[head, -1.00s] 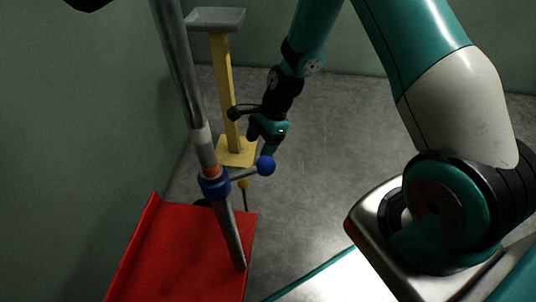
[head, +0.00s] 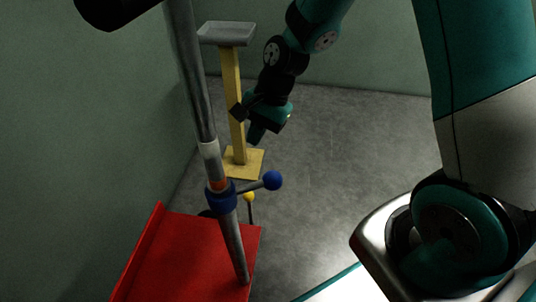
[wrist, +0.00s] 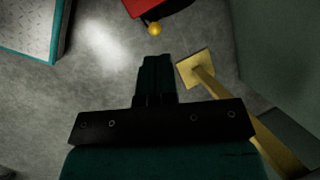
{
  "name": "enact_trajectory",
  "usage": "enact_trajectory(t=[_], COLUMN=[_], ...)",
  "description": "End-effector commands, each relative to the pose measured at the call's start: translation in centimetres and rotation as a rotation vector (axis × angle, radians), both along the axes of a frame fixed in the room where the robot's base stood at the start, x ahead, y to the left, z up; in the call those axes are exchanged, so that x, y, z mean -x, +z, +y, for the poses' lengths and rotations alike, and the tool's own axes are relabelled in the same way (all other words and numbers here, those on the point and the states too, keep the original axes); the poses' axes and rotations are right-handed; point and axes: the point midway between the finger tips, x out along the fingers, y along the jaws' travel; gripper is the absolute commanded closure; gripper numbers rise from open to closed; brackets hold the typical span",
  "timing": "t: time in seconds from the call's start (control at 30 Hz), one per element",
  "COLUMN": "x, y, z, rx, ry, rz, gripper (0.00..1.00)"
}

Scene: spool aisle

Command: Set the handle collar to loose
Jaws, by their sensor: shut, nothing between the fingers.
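A blue collar (head: 221,198) sits around a slanted grey metal pole (head: 197,90). A short lever ending in a blue ball (head: 273,180) sticks out from the collar to the right. An orange band (head: 218,185) shows just above the collar and a white band (head: 209,149) higher up. My gripper (head: 254,135) points down above and slightly left of the ball in the head view, apart from it. It is shut and empty. Its closed fingers (wrist: 157,62) also show in the wrist view, where the collar and blue ball are not seen.
A red tray-like platform (head: 165,262) is around the pole's foot. A yellow ball on a thin stem (head: 249,196) stands by its edge. A yellow post (head: 234,100) with a grey tray top (head: 226,33) stands behind my gripper. Green walls close the left and back; grey floor is open at right.

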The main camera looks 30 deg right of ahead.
Motion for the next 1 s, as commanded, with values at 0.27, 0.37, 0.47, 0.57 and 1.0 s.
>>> enact_trajectory(t=[0.27,0.37,0.47,0.57,1.0], x=[10.4,14.0,16.5,18.0,18.7], y=[12.4,14.5,15.6,16.1,16.3], z=[3.8,4.1,4.1,4.1,4.0], rx=[0.003,0.006,0.011,0.012,0.013], ry=[0.835,1.069,1.237,1.339,1.389], rz=[-0.353,-0.446,-0.513,-0.552,-0.569], gripper=[1.00,1.00,1.00,1.00,1.00])
